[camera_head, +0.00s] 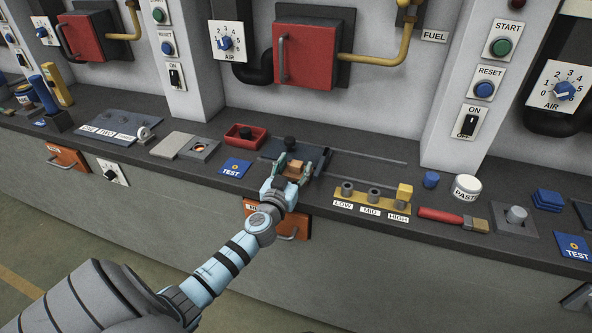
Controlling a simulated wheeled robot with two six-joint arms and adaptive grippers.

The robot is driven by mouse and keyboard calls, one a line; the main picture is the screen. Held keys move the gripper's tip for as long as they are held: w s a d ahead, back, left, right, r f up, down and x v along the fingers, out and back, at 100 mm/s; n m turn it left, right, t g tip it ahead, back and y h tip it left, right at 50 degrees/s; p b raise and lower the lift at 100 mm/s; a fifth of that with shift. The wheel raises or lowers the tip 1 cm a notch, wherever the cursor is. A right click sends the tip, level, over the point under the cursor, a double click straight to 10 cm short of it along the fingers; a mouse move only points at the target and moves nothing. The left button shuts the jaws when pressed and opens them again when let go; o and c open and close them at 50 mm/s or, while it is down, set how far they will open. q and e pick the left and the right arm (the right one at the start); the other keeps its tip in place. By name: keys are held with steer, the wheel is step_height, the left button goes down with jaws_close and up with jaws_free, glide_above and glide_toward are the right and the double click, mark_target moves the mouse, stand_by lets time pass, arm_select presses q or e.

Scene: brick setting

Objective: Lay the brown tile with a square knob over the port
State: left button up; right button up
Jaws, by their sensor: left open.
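My left gripper (294,166) is over the dark counter, its fingers apart. A small brown block (296,171) shows between the fingers; it looks like the square knob of the brown tile, but the tile's plate is hidden by the gripper. I cannot tell whether the fingers touch it. A square grey plate with a round, orange-glowing opening (198,148) lies to the left on the counter and looks like the port. It is uncovered. A pale flat tile (172,144) lies at its left side.
A red tray (245,136) and a blue TEST card (235,168) lie between the glowing plate and my left gripper. A dark sliding plate with a black knob (290,143) is just behind the gripper. A yellow LOW-MID-HIGH rack (372,204) stands to the right.

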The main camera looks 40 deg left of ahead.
arm_select(q)
steer(key=shift+w+f, duration=0.1)
steer(key=shift+w, duration=0.05)
jaws_close()
